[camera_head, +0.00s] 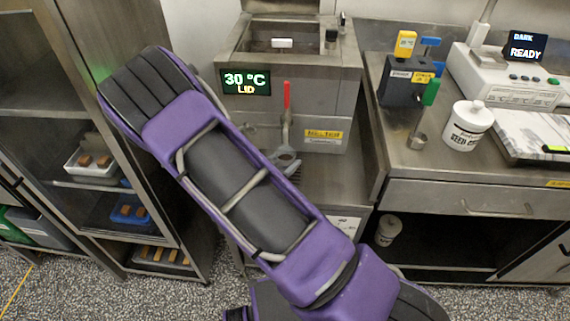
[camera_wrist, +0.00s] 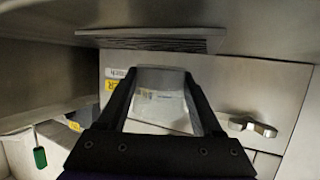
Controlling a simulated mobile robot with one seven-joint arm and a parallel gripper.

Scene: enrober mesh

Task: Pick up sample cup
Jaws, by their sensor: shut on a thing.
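In the wrist view my gripper (camera_wrist: 160,88) has its two dark fingers closed on the sides of a pale, whitish-grey cup (camera_wrist: 160,100). The cup sits between the fingers, with its wider rim at the top and faint print on its face. The lower part of the cup is hidden by the gripper body. In the head view my purple and black arm crosses the middle of the picture, and neither my gripper nor the held cup can be made out there.
A steel tank (camera_head: 290,105) reading 30 °C stands behind my arm, with a red-handled valve (camera_head: 286,100). The counter (camera_head: 400,165) at right holds a white labelled tub (camera_head: 467,125) and a white instrument (camera_head: 500,72). A shelf rack (camera_head: 100,120) stands left. A grille (camera_wrist: 150,38) hangs close above the cup.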

